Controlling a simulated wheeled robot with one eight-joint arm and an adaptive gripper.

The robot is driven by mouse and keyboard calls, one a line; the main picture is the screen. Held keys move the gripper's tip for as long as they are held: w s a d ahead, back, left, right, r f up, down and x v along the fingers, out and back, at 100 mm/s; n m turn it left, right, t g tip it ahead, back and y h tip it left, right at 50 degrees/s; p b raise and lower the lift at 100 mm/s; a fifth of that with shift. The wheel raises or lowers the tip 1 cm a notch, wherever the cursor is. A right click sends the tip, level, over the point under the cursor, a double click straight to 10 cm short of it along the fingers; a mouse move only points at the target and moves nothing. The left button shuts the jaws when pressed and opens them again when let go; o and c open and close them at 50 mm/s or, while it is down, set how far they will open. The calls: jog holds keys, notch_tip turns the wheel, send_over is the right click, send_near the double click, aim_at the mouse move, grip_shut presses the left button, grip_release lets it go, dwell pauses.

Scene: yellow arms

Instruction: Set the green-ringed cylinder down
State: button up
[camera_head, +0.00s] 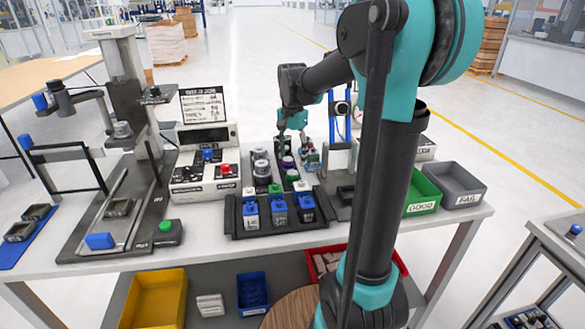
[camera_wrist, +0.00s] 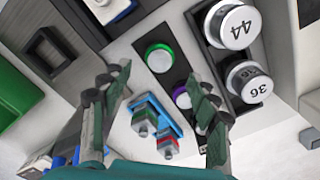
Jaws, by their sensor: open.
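The green-ringed cylinder (camera_wrist: 159,57) has a pale top with a green ring. In the wrist view it stands in a narrow dark holder (camera_wrist: 172,79), beside a purple-ringed cylinder (camera_wrist: 182,98). In the head view the green ring (camera_head: 292,174) shows in front of the purple one. My gripper (camera_wrist: 160,82) is open, its fingers spread apart with nothing held between them. The cylinder's top shows just beyond the gap between the fingertips, clear of both. In the head view my gripper (camera_head: 291,143) hangs over the holder's far end.
Numbered white cylinders (camera_wrist: 234,25) stand in a dark rack alongside. Small red and green pieces (camera_wrist: 150,118) stand on a blue base close to the fingers. A dark tray (camera_head: 238,232) with blue-topped blocks lies in front. Green (camera_head: 421,208) and grey (camera_head: 464,199) bins stand right.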

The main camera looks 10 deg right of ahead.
aim_at(292, 173)
jog(key=shift+r, duration=2.3)
